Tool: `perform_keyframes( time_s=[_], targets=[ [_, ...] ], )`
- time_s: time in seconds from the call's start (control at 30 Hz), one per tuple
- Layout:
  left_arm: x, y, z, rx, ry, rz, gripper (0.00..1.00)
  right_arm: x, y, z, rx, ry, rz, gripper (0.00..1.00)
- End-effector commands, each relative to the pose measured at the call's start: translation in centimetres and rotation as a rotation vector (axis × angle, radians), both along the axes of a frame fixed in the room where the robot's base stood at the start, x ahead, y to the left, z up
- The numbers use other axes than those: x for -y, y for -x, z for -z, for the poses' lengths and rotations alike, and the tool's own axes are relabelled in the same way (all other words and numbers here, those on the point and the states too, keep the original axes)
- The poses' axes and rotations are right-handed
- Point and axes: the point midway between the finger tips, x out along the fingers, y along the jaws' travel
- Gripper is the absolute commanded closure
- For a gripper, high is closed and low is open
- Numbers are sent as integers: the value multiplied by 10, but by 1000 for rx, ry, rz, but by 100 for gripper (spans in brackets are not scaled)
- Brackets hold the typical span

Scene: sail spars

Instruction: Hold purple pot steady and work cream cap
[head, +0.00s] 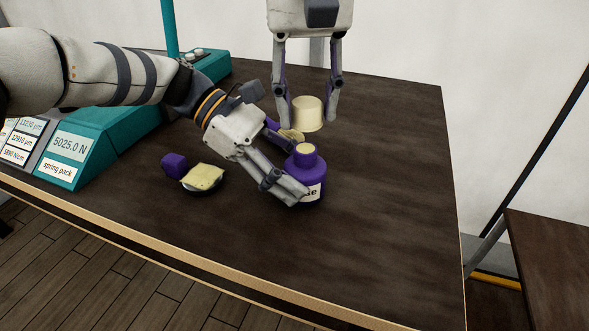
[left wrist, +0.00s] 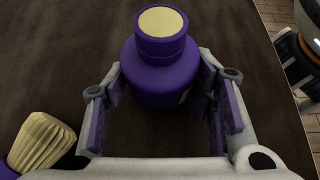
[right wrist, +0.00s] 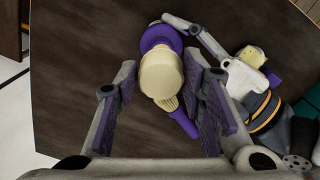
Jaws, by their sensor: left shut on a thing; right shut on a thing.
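The purple pot (head: 305,168) stands upright on the dark table, its neck open at the top with a cream surface inside and a partly hidden white label on its front. My left gripper (head: 297,172) is shut on its body from the left; the pot also shows between the fingers in the left wrist view (left wrist: 165,75). The cream cap (head: 307,112) is off the pot, held in the air above and slightly behind its neck. My right gripper (head: 310,118) is shut on it from above; the right wrist view also shows the cap (right wrist: 160,75).
A brush with cream bristles (left wrist: 40,142) and purple handle lies close behind the left gripper. A teal instrument (head: 85,145) stands at far left. The table's right side is clear.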

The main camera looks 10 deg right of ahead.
Motion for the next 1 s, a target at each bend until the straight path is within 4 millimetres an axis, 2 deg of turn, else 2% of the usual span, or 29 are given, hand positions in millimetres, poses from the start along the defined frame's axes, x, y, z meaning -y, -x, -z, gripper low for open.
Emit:
perform_keyframes(
  time_s=[0.03, 0.17, 0.53, 1.0],
  targets=[
    [-1, 1, 6, -4, -7, 2, 100, 0, 1, 2, 3, 2, -1, 96],
    [-1, 1, 6, -4, -8, 3, 100, 0, 1, 5, 5, 5, 0, 96],
    [-1, 1, 8, -5, -10, 4, 100, 0, 1, 30, 5, 5, 0, 96],
    [-1, 1, 9, -7, -11, 4, 100, 0, 0, 32, 4, 5, 0, 96]
  ],
)
